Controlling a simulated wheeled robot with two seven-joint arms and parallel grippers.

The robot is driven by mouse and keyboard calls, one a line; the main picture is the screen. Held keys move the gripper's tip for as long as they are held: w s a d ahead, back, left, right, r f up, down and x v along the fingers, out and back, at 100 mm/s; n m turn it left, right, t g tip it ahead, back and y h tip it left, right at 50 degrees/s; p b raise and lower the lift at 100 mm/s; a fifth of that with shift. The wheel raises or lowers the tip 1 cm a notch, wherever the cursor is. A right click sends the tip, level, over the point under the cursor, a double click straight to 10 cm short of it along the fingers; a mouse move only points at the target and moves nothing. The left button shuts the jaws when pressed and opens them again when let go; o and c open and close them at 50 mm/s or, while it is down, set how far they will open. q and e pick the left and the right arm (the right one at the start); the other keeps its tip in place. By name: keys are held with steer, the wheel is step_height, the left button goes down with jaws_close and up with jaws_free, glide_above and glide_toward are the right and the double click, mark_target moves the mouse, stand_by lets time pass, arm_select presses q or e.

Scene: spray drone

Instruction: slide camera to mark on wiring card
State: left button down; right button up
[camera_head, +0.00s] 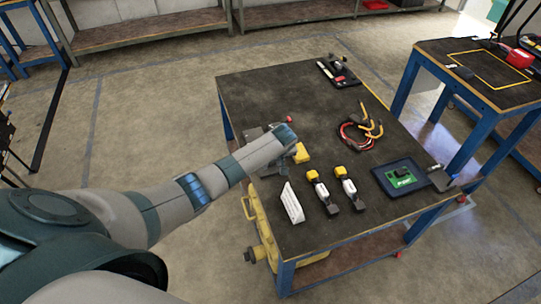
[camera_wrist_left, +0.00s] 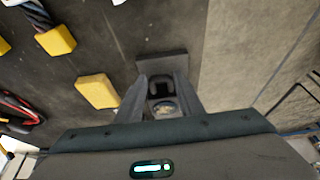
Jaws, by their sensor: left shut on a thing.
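My left gripper (camera_head: 293,146) is over the table's left edge in the head view. In the left wrist view the left gripper (camera_wrist_left: 162,96) is shut on a small dark camera-like part (camera_wrist_left: 162,88) with a round face, at a dark square plate (camera_wrist_left: 162,66). The fingers hide its sides; whether it touches the plate is unclear. In the head view my arm hides this part. A white card-like piece (camera_head: 292,203) stands tilted near the table's front left; I cannot tell whether it is the wiring card, and no mark is readable. My right gripper is not in view.
A yellow block (camera_head: 301,153) lies beside the gripper, also in the left wrist view (camera_wrist_left: 97,90). Two yellow-topped parts (camera_head: 317,180), (camera_head: 345,178), red and orange cables (camera_head: 357,135) and a blue mat (camera_head: 388,167) with a green board lie on the dark table (camera_head: 265,92).

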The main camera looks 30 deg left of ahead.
arm_select(q)
steer(key=shift+s+d+f, duration=0.1)
steer(key=shift+s+d, duration=0.1)
steer(key=shift+d, duration=0.05)
steer(key=c, duration=1.2)
jaws_free()
steer(key=shift+d, duration=0.1)
steer(key=shift+s, duration=0.1)
steer(key=shift+r, duration=0.2)
steer(key=shift+r, duration=0.2)
steer(key=b+v, duration=0.1)
steer(key=v, duration=1.6)
steer(key=shift+s+d+f, duration=0.1)
steer(key=shift+f, duration=0.05)
